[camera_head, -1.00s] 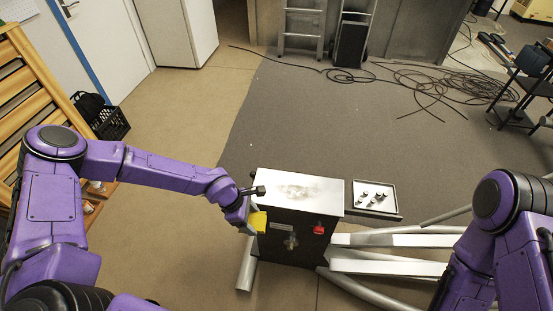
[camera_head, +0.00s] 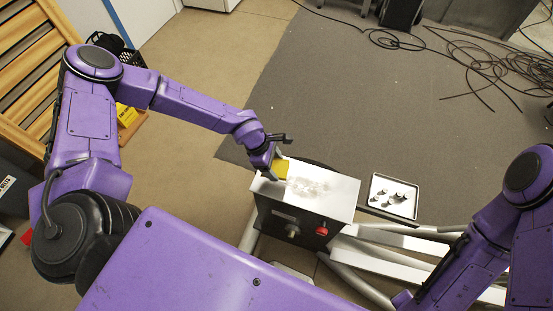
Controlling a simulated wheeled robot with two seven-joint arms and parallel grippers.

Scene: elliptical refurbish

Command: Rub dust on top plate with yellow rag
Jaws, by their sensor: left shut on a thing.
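The top plate (camera_head: 335,193) is a white surface on a dark box with a red knob on its front. A greyish dust patch (camera_head: 308,187) lies on its middle and left part. My left gripper (camera_head: 277,163) is at the plate's left back corner, shut on the yellow rag (camera_head: 281,169). The rag is at the left edge of the plate, beside the dust; I cannot tell whether it touches the surface. My right arm comes in at the right, but its gripper is not in view.
A small tray (camera_head: 376,197) with several small dark parts sits right of the box. Pale metal tubes (camera_head: 370,255) run from the box to the lower right. Black cables (camera_head: 470,65) lie on the grey carpet at the back right. The carpet behind the box is clear.

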